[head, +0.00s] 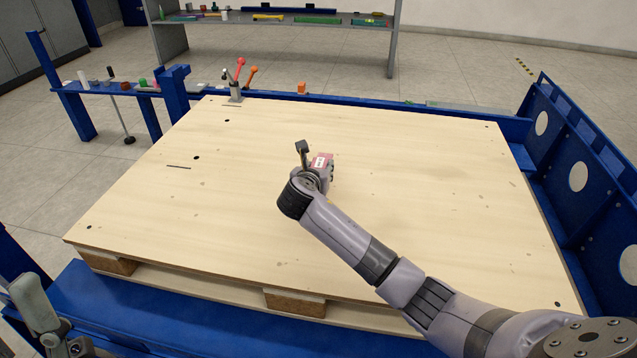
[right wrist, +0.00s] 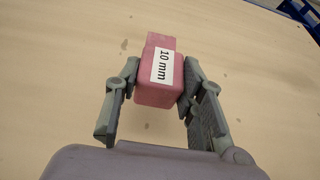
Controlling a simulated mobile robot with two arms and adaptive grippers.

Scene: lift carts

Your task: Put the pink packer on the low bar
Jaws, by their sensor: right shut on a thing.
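The pink packer (head: 321,161) is a small pink block with a white label. In the right wrist view the pink packer (right wrist: 159,93) shows the label "10 mm". My right gripper (head: 322,170) is shut on it over the middle of the wooden board, and the fingers of the right gripper (right wrist: 158,88) press its two sides. I cannot tell how high it is above the board. The low bar may be the blue rail (head: 370,102) along the board's far edge; an orange block (head: 301,88) stands on it. Part of my left arm shows at the lower left, but its jaws are unclear.
The wooden board (head: 430,200) is mostly bare. Red and orange levers (head: 236,92) stand at its far left corner. A blue side frame (head: 580,150) with round holes rises at the right. A blue beam (head: 100,88) with several small items is at the far left. A grey shelf (head: 275,20) stands behind.

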